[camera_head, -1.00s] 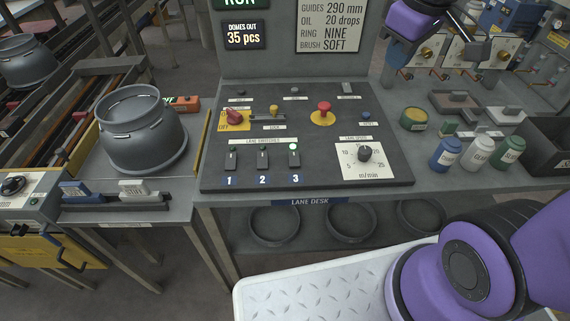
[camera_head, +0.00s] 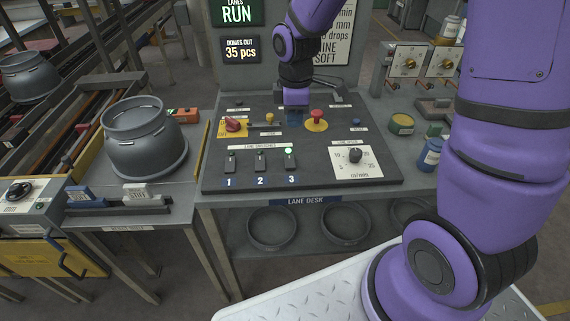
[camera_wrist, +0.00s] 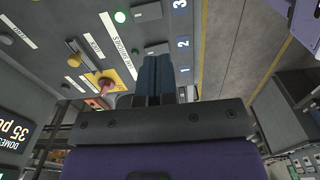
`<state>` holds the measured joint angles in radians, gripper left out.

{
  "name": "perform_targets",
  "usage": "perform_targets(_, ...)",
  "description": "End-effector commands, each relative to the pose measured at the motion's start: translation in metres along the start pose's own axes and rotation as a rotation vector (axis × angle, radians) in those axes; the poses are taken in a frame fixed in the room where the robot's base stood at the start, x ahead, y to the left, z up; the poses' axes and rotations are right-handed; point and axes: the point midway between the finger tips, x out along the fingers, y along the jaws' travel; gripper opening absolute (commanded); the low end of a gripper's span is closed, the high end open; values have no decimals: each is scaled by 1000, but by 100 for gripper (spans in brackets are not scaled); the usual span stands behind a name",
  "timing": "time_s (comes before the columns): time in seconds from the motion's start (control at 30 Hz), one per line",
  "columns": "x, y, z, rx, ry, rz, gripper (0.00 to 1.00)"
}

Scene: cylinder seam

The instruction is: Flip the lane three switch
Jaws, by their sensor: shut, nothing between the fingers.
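The lane three switch (camera_head: 290,163) is a small dark switch on the sloping lane desk (camera_head: 325,178), above the blue number 3. The lamp above it glows pale green. Switches one (camera_head: 230,165) and two (camera_head: 260,164) stand to its left. My gripper (camera_head: 294,121) hangs over the desk behind the switch row, apart from switch three, between the yellow knob and the red mushroom button. In the wrist view, its shut, empty fingers (camera_wrist: 153,72) point toward the switch row; switch three (camera_wrist: 148,13) and its lit lamp (camera_wrist: 120,17) show near the top edge. Switch one is hidden there.
A red rotary switch (camera_head: 233,124), a yellow knob (camera_head: 269,119), a red mushroom button (camera_head: 317,118) and a dial (camera_head: 355,156) share the desk. A grey pot (camera_head: 146,140) stands left. Bottles and a tin (camera_head: 402,124) stand right.

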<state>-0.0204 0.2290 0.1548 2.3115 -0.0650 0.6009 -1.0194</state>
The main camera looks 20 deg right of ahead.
Motion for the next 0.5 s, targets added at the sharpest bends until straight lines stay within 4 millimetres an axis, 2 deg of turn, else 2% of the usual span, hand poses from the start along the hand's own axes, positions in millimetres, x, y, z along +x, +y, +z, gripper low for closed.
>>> perform_targets(0.5,7,1,-1,-13,-1,-6,0)
